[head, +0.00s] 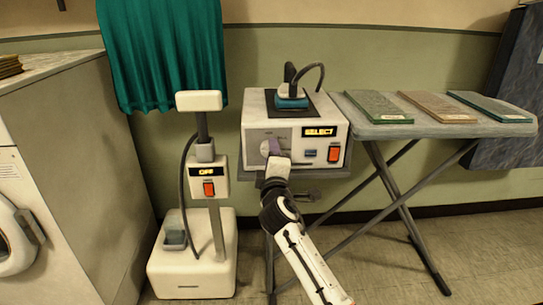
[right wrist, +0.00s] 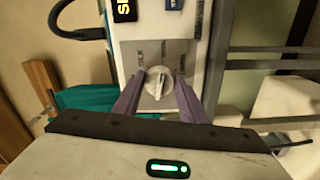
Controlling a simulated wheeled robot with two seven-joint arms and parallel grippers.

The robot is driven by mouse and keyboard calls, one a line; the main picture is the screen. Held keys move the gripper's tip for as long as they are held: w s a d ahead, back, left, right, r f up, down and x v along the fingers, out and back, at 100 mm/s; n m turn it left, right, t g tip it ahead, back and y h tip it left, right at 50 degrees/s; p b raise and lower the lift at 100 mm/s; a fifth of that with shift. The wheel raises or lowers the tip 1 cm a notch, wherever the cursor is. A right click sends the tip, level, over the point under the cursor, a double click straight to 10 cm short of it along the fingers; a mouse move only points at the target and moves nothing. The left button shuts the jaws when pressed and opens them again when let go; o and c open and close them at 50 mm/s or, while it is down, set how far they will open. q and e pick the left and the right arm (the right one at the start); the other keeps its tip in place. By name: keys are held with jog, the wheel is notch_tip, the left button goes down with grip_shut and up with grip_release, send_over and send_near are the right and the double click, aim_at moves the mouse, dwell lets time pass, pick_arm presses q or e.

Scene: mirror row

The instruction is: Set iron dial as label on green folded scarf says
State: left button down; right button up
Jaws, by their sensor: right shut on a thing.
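The iron station (head: 305,140) is a white box whose display reads SELECT. Its pale round dial (right wrist: 158,82) sits on a grey plate in the right wrist view, with a word like SILK printed beside it; other marks are too small to read. My right gripper (head: 272,148) is shut on the dial, its purple fingers on either side of the knob. The green folded scarf (head: 378,105) lies at the left of the ironing board, with a pale label at its front edge, too small to read. My left gripper is not in view.
A tan folded scarf (head: 438,105) and a teal one (head: 492,106) lie on the ironing board (head: 440,130). The iron (head: 291,97) rests on the station. A steamer (head: 193,270) with an OFF display and a hanging teal cloth (head: 165,55) stand to the left.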

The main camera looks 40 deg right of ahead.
jog(key=o, duration=1)
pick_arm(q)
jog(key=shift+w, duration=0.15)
pick_arm(e)
jog(key=shift+s+a, duration=0.1)
pick_arm(q)
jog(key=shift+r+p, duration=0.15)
jog(key=shift+p, duration=0.35)
pick_arm(e)
jog(key=v, duration=1)
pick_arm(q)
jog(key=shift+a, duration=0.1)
pick_arm(e)
jog(key=shift+a+f, duration=0.1)
